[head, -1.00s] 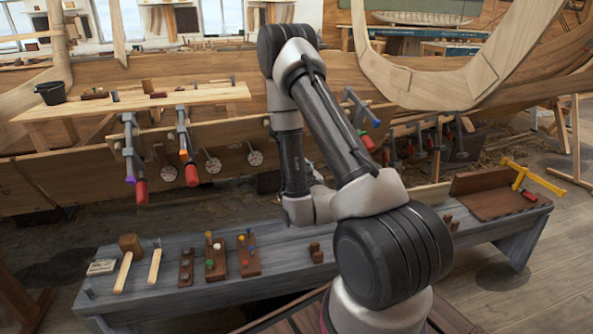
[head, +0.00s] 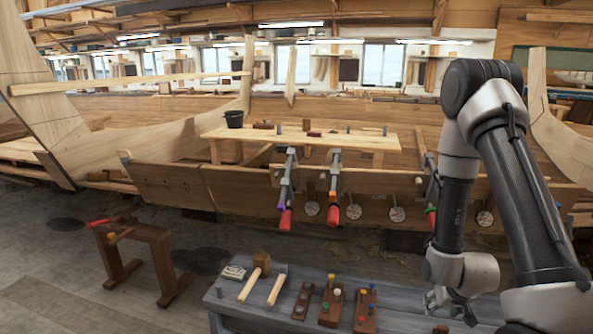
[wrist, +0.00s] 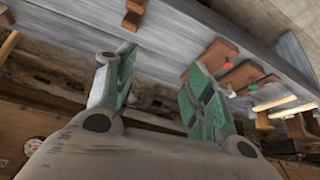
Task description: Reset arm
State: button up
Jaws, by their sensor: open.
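My gripper (head: 450,302) hangs at the end of my bent arm at the lower right of the head view, by the right part of the grey bench (head: 395,318). In the wrist view my gripper (wrist: 163,66) has its two green-padded fingers spread apart. Nothing shows between them. The grey bench (wrist: 215,35) lies beyond the fingertips there. My gripper looks apart from the pegged blocks and mallets.
The bench holds a wooden mallet (head: 261,262), pegged blocks (head: 330,306) and another pegged block (head: 365,312). A sawhorse (head: 160,262) stands left. Floor between looks clear.

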jog(key=s+a+r, duration=0.1)
jog(key=s+r, duration=0.5)
jog(key=r, duration=0.7)
jog(key=s+a+r+n, duration=0.1)
jog(key=s+a+r, duration=0.1)
jog(key=s+r, duration=0.5)
jog(key=s+a+r+y, duration=0.1)
jog(key=s+r, duration=0.5)
jog(key=r, duration=1.2)
jog(key=shift+s+a+r+n+g, duration=0.3)
jog(key=shift+s+a+g, duration=0.1)
jog(key=shift+a, duration=0.1)
